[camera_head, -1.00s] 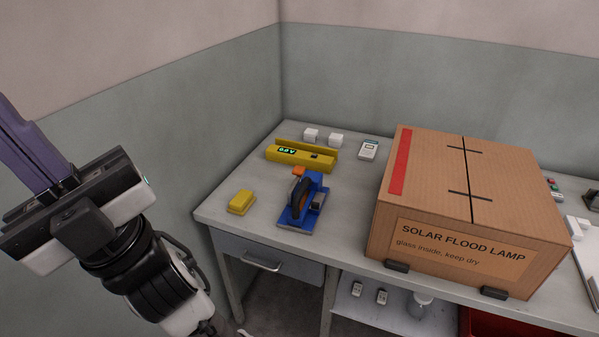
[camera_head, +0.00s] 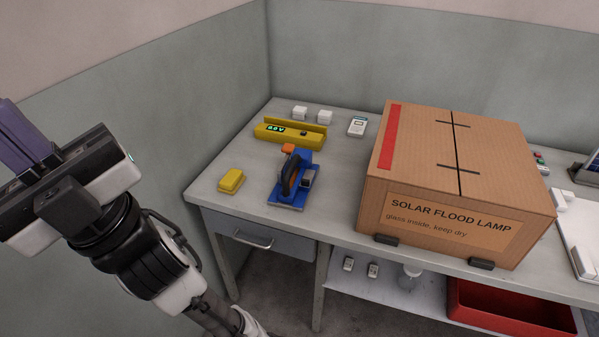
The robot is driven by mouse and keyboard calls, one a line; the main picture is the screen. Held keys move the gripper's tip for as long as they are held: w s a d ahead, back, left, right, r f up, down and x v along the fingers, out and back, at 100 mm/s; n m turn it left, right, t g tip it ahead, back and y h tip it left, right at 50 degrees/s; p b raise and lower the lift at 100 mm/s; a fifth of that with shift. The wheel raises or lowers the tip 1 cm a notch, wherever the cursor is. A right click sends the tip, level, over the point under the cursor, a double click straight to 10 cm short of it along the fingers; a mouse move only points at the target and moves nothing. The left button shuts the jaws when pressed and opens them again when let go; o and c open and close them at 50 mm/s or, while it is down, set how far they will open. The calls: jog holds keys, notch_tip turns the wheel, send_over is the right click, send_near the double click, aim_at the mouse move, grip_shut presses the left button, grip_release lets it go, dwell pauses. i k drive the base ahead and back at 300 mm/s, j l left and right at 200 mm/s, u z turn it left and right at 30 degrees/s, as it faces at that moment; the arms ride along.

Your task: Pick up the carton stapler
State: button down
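The carton stapler looks to be the blue tool (camera_head: 298,192) with a black looped handle and an orange end. It lies on the grey workbench (camera_head: 345,215), left of the large carton. My gripper (camera_head: 20,135) is at the left edge of the view, raised and well apart from the stapler. Its purple fingers point up and left and are partly cut off by the frame, so I cannot tell whether they are open or shut.
A yellow device with a green display (camera_head: 290,134) lies behind the stapler, and a small yellow block (camera_head: 231,180) lies to its left. The large solar flood lamp carton (camera_head: 455,165) stands to the right. A red bin (camera_head: 510,310) sits below. Walls close off the back and left.

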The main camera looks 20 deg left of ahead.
aim_at(288, 195)
jog(key=i+l, duration=0.35)
jog(key=l, duration=0.2)
jog(key=i+l+u, duration=0.45)
jog(key=l, duration=0.3)
jog(key=u, duration=1.2)
jog(key=i, duration=0.45)
